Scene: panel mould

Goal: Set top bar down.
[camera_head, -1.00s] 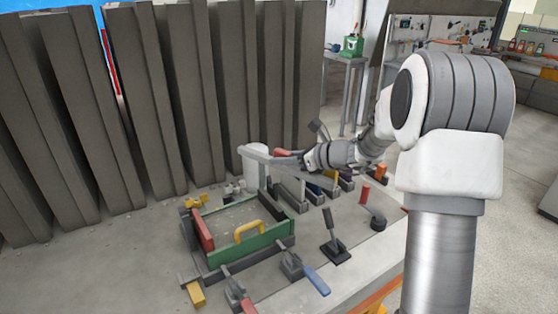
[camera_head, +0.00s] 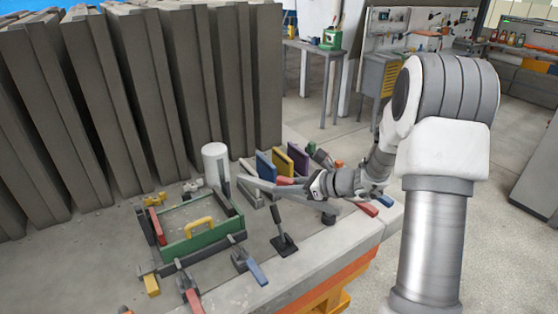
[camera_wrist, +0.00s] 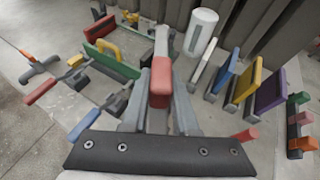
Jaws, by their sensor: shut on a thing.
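The top bar is pale grey with a red grip block; in the wrist view it extends away from me, and its red block (camera_wrist: 160,88) sits between my fingers. In the head view the held bar (camera_head: 256,183) is right of the mould, and my gripper (camera_head: 300,184) is shut on it. The mould frame (camera_head: 165,267) lies to the left, with a green front bar (camera_head: 203,238) bearing a yellow handle, a red left piece (camera_head: 157,227) and a dark right side. I cannot tell whether the held bar touches anything.
A white cylinder (camera_head: 214,165) stands behind the mould. Upright blue (camera_head: 265,165), yellow (camera_head: 283,165) and purple (camera_head: 298,158) plates stand close behind my gripper. A black-handled clamp (camera_head: 284,243) and a blue-handled clamp (camera_head: 257,272) line the near edge. Tall grey panels (camera_head: 150,90) rise behind.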

